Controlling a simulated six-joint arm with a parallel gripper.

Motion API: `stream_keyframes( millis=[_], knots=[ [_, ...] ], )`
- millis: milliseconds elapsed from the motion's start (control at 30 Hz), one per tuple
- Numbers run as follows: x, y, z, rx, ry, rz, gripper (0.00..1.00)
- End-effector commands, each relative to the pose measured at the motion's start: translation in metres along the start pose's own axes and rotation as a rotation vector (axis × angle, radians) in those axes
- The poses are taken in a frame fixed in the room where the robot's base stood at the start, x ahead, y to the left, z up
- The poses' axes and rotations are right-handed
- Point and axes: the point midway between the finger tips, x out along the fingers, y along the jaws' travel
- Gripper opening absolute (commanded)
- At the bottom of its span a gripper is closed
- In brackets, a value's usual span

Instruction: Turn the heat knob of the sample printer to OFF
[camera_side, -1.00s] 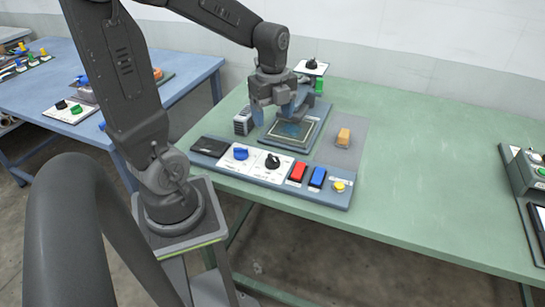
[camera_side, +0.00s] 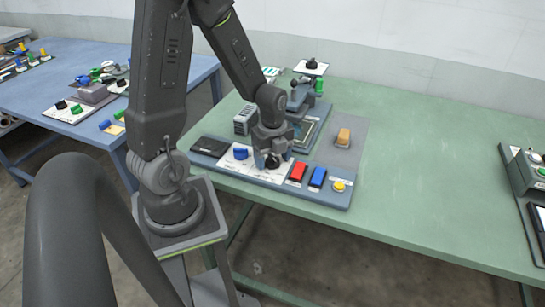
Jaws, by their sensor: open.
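The sample printer's control panel (camera_side: 331,200) lies along the front edge of the green table. It carries a blue knob (camera_side: 240,153) and a black knob (camera_side: 273,163), each on a white plate. The plate lettering is too small to read, so I cannot tell which is the heat knob or where either points. My gripper (camera_side: 271,157) points down at the black knob, with its open fingers at or around it. I cannot tell whether they touch it. The fingers hide much of that knob.
A red switch (camera_side: 297,172), a blue switch (camera_side: 317,178) and a yellow button (camera_side: 338,186) sit right of the knobs. A flat black block (camera_side: 210,146) is at the panel's left end. The press (camera_side: 312,125) and an orange block (camera_side: 343,136) are behind. Another black knob (camera_side: 312,64) stands at the back.

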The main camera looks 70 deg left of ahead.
Motion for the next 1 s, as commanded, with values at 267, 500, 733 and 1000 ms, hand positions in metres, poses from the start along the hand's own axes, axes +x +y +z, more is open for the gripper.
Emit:
stream_keyframes(
  millis=[267, 500, 733, 1000],
  knots=[
    [0.0022, 0.0002, -0.0001, 0.000, 0.000, 0.000, 0.69],
    [0.0020, 0.0002, -0.0001, 0.000, 0.000, 0.000, 0.50],
    [0.0019, 0.0001, -0.0001, 0.000, 0.000, 0.000, 0.28],
    [0.0018, 0.0001, -0.0001, -0.010, 0.000, 0.000, 0.20]
  ],
)
